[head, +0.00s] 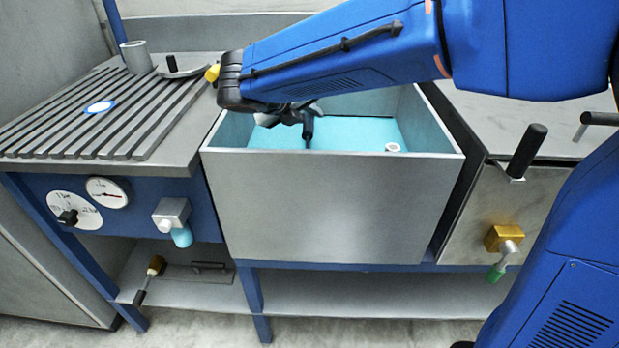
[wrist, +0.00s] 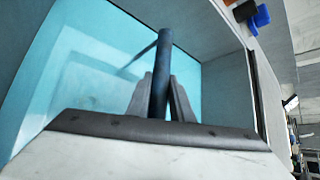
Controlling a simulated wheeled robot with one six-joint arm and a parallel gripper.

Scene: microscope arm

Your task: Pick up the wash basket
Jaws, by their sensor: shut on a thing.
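My gripper (head: 291,113) reaches down into the open grey sink with turquoise liquid in it. In the wrist view its two fingers (wrist: 161,98) are closed on a dark upright rod (wrist: 163,62), which I take to be the wash basket's handle. The rod also shows in the head view as a short black grip (head: 308,126) below the fingers. A thin dark bar (wrist: 137,62) runs off to the left near the rod's top in the wrist view. The basket's body cannot be made out in either view.
The grey sink (head: 318,205) has high walls around my gripper. A small white cylinder (head: 392,147) shows inside it at the right. A ribbed drainboard (head: 85,115) lies left, with a grey cup (head: 137,56). A black handle (head: 527,150) stands at right.

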